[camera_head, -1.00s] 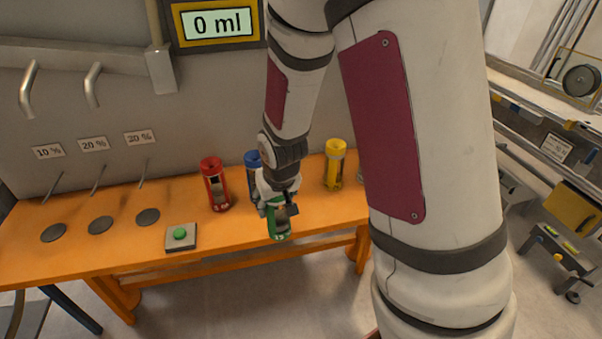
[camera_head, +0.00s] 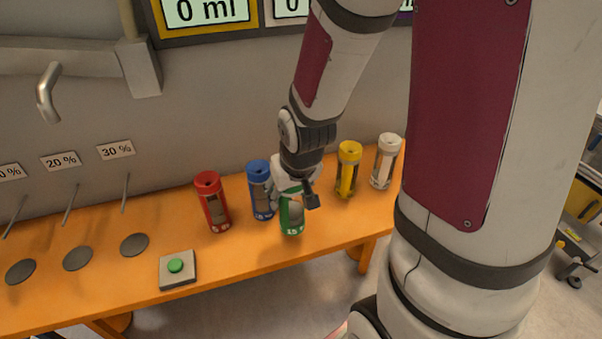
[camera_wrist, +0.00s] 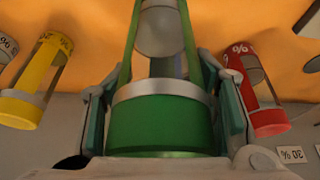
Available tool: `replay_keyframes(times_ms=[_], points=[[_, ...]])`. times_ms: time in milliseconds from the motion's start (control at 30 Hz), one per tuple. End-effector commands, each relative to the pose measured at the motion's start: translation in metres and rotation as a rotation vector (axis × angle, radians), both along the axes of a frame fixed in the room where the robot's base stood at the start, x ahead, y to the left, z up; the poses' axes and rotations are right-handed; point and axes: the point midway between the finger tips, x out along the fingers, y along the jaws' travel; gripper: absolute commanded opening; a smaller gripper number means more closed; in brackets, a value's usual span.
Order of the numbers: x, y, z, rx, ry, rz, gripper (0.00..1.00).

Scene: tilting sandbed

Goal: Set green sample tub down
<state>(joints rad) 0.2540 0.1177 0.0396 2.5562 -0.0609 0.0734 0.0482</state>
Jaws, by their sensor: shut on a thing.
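The green sample tub (camera_head: 292,217) is upright in my gripper (camera_head: 291,190), at the orange bench between the blue tub and the yellow tub. In the wrist view the green tub (camera_wrist: 160,122) fills the middle, with a finger of my gripper (camera_wrist: 160,110) on each side of it. My gripper is shut on the tub's body. I cannot tell whether the tub's base touches the bench. The gripper hides part of the tub in the head view.
A red tub (camera_head: 212,203), blue tub (camera_head: 260,190), yellow tub (camera_head: 347,170) and white tub (camera_head: 385,162) stand on the orange bench (camera_head: 235,250). A green button (camera_head: 175,265) on a grey block sits left. Dark discs (camera_head: 78,258) lie further left.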

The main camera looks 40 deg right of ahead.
Motion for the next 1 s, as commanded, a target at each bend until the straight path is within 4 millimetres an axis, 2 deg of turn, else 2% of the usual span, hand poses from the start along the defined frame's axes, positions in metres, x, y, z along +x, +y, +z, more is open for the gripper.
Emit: replay_keyframes(times_ms=[33,300,467,800,1000], points=[[0.006,-0.005,-0.002,0.000,-0.004,-0.006,0.12],[0.016,-0.018,-0.003,0.000,-0.003,-0.004,0.12],[0.029,-0.038,-0.003,0.002,0.000,-0.002,0.12],[0.073,-0.090,-0.010,0.000,-0.002,0.000,0.12],[0.080,-0.099,-0.015,0.002,0.001,0.002,0.12]])
